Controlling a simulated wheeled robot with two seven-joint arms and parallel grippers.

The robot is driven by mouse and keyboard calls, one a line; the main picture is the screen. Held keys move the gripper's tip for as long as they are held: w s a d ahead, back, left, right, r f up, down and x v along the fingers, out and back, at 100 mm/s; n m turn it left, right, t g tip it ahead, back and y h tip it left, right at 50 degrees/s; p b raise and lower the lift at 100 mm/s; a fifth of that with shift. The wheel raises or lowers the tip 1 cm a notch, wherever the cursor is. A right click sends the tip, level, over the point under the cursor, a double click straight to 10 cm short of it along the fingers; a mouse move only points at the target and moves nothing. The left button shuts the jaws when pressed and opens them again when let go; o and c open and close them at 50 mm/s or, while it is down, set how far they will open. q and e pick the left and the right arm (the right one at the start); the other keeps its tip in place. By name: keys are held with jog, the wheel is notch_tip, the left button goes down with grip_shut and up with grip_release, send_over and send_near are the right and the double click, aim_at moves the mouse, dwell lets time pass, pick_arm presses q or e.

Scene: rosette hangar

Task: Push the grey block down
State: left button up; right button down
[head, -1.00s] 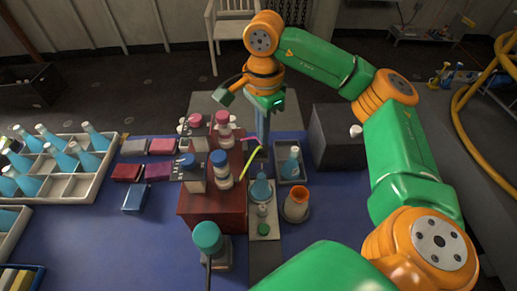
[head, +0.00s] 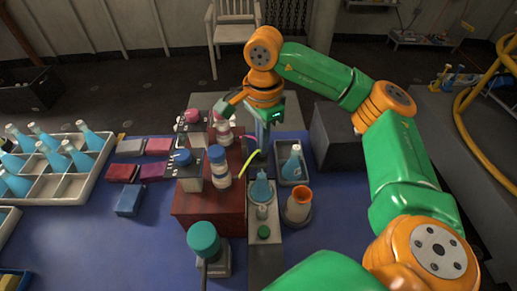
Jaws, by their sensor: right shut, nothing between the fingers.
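My right gripper (head: 263,128) hangs at the back of the blue bench, behind the tray with the flask. It is shut, with nothing visible between its fingers. Its green housing and orange wrist are above it, and a slim grey upright shape shows below; I cannot tell finger from block there. A small grey block (head: 130,147) lies flat on the bench at left, beside pink and red blocks. A large dark grey box (head: 335,138) stands right of the gripper, apart from it. Which one is the task's block is unclear. My left gripper is out of view.
A dark red box (head: 208,208) with several capped bottles stands left of the gripper. A flask sits in a grey tray (head: 303,176); an orange-rimmed beaker (head: 298,205) is in front. A bottle crate (head: 95,175) is at left. Bare blue bench (head: 120,250) lies front left.

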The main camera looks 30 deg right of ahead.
jog(key=shift+f+b, duration=0.6)
jog(key=shift+f, duration=0.3)
jog(key=shift+r, duration=0.1)
notch_tip(320, 180, up, 7)
jog(key=p, duration=0.6)
jog(key=shift+r+p, duration=0.15)
jog(key=shift+p, duration=0.15)
dwell(1.5)
